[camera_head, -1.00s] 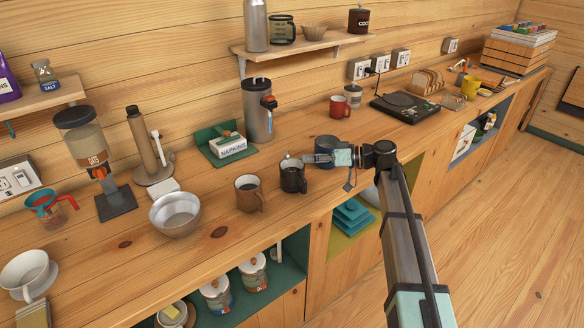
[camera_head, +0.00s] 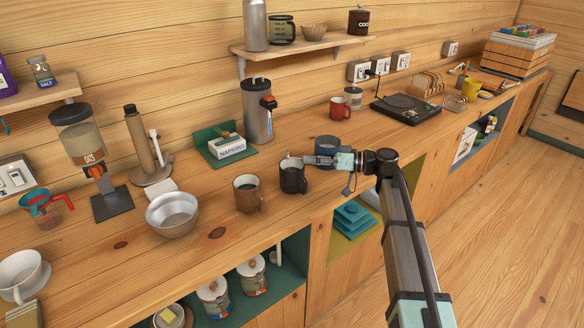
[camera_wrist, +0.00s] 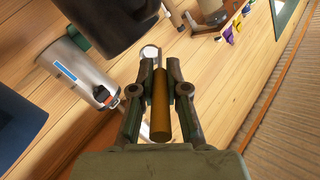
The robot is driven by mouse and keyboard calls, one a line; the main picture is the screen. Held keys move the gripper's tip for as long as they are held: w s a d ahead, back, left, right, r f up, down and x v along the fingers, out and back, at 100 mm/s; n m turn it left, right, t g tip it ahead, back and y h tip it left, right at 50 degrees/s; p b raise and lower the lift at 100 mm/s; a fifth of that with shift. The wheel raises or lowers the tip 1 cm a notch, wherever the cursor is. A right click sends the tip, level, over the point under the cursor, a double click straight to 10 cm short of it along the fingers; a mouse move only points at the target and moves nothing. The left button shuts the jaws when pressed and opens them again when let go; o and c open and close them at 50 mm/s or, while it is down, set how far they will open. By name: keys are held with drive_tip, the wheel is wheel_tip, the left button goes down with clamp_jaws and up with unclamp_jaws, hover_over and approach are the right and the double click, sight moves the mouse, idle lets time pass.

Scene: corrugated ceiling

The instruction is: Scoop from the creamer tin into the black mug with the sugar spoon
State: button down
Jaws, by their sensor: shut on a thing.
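The black mug (camera_head: 292,180) stands upright near the counter's front edge, between a brown mug and a blue mug. It also shows, dark and cut off, at the top of the wrist view (camera_wrist: 105,22). My gripper (camera_head: 313,160) is just right of the black mug, at about rim height. In the wrist view my gripper (camera_wrist: 159,82) is shut on the golden-brown handle of the sugar spoon (camera_wrist: 160,108). I cannot pick out the creamer tin for sure.
The brown mug (camera_head: 248,194) and steel bowl (camera_head: 172,213) stand left of the black mug. The blue mug (camera_head: 325,147) is close behind my gripper. A steel dispenser (camera_head: 257,112) and napkin holder (camera_head: 226,146) stand behind. Labelled tins (camera_head: 213,297) sit in the lower cubby.

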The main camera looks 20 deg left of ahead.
drive_tip(key=shift+d+r+y+b, duration=0.15)
drive_tip(key=shift+y+b, duration=0.85)
drive_tip(key=shift+b, duration=0.9)
drive_tip(key=shift+f+g+y+b, duration=0.3)
drive_tip(key=shift+f+y+b, duration=0.45)
drive_tip(key=shift+b, duration=1.3)
drive_tip(key=shift+r, duration=0.25)
